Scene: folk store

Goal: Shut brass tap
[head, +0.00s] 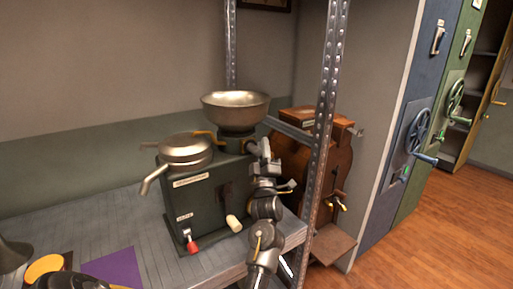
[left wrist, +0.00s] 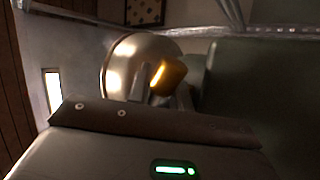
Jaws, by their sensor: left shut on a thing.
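A dark green cream separator with a steel bowl (head: 235,108) on top stands on the shelf. Below the bowl is the brass tap (head: 205,133), whose brass lever points left in the head view. My left gripper (head: 251,147) is just below the bowl, on the right of the machine's top. In the left wrist view the brass tap's handle (left wrist: 168,76) shows between the fingers of my left gripper (left wrist: 163,92), which is shut on it. The exact contact is partly hidden in the head view. My right gripper is not in view.
A steel lid with a spout (head: 185,150) sits left of the bowl. A red-tipped lever (head: 191,243) and a pale crank handle (head: 234,223) stick out in front. A perforated metal post (head: 323,120) rises close to the right of my arm. A wooden machine (head: 318,163) stands behind it.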

